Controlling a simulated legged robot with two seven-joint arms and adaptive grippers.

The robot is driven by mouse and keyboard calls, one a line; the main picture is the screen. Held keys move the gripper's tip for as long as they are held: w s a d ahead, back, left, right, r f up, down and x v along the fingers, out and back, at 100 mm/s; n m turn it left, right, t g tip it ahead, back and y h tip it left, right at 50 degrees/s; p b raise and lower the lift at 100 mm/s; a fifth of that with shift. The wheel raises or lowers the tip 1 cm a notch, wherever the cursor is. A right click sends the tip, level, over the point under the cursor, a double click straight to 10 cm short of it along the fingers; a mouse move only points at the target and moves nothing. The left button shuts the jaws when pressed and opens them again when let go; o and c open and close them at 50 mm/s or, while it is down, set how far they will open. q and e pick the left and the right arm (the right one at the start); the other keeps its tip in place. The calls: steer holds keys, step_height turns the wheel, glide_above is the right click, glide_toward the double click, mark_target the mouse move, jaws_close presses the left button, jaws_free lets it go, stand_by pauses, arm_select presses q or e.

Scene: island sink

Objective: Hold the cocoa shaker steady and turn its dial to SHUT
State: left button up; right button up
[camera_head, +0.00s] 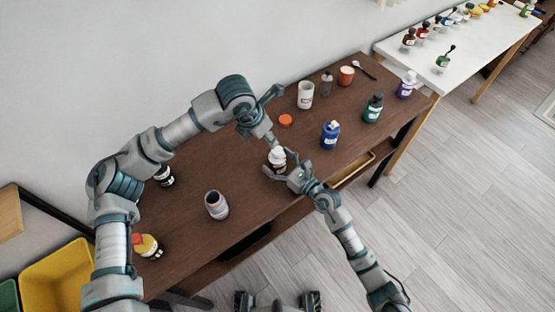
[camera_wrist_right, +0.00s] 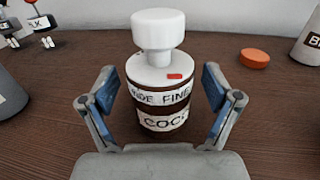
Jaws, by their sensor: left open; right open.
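The cocoa shaker (camera_head: 277,156) stands upright on the brown table. In the right wrist view the shaker (camera_wrist_right: 150,68) has a dark body, a white top with a white knob, and a small red mark on the top's front right. Its labels show parts of "FINE" and "COCO". My right gripper (camera_head: 280,164) is open, its fingers on either side of the shaker; in the wrist view the gripper (camera_wrist_right: 161,95) shows gaps to the body. My left gripper (camera_head: 273,117) is open and empty, just behind and above the shaker. The dial setting cannot be read.
An orange disc (camera_head: 285,120) lies behind the shaker. A white cup (camera_head: 305,95) and a green bottle (camera_head: 373,108) stand farther right. Bare table lies between them.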

arm_select(q)
steer(key=shift+a, duration=0.2)
arm_select(e)
steer(key=shift+a, duration=0.15)
steer(key=shift+d, duration=0.4)
steer(key=c, duration=1.3)
steer(key=o, duration=0.4)
steer(key=c, duration=0.4)
arm_select(q)
steer(key=shift+d, duration=0.3)
arm_select(e)
steer(key=shift+a, duration=0.15)
steer(key=shift+c, duration=0.2)
arm_select(q)
steer(key=shift+a, duration=0.15)
arm_select(e)
steer(key=shift+a, duration=0.1)
arm_select(q)
steer(key=shift+d, duration=0.2)
